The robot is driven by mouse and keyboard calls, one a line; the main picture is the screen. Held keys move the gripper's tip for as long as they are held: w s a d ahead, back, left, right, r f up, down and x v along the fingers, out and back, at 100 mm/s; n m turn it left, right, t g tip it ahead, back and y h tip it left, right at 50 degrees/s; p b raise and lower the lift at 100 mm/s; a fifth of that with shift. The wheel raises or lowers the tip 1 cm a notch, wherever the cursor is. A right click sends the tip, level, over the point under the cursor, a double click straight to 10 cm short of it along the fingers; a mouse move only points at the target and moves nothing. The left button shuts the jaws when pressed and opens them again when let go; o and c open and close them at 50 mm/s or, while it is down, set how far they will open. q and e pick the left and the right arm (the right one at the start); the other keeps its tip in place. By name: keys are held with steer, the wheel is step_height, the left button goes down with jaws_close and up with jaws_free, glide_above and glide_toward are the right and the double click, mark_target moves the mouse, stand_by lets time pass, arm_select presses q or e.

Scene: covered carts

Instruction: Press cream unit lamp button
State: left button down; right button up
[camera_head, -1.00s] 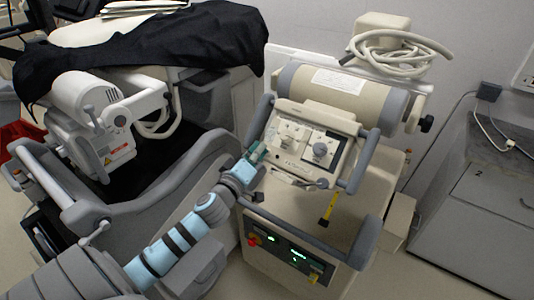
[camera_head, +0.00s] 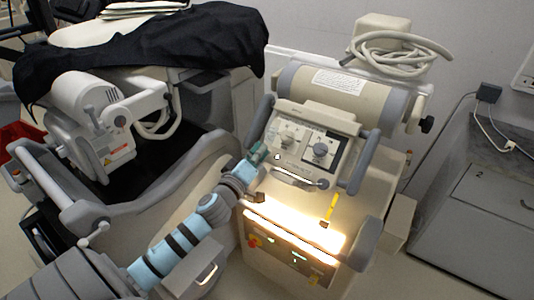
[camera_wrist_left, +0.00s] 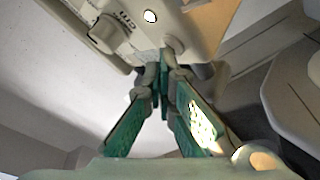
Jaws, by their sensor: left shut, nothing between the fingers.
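The cream unit (camera_head: 285,210) stands right of centre, with a control panel of dials (camera_head: 320,150) on its upper front. A small bright white round button (camera_head: 277,156) shows on the panel's left part. It also shows near the top of the left wrist view (camera_wrist_left: 151,16). A bright warm light (camera_head: 295,226) shines over the unit's lower front. My left gripper (camera_head: 262,150) is shut and empty at the panel's left edge, just left of the white button. In the wrist view its fingertips (camera_wrist_left: 163,58) meet below the panel face; contact is unclear. My right gripper is out of view.
A grey handle (camera_head: 300,180) runs below the dials, and grey side bars (camera_head: 358,162) frame the panel. A grey-and-white unit (camera_head: 95,125) under a black cover (camera_head: 150,50) stands at left. A grey cabinet (camera_head: 470,210) is at right.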

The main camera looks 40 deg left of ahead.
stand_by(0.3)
arm_select(q)
steer(key=shift+s+r, duration=0.6)
steer(key=shift+r, duration=0.1)
steer(key=s+r+p, duration=0.2)
steer(key=s+r, duration=0.1)
steer(key=shift+s+r, duration=0.15)
steer(key=shift+s, duration=0.15)
stand_by(0.8)
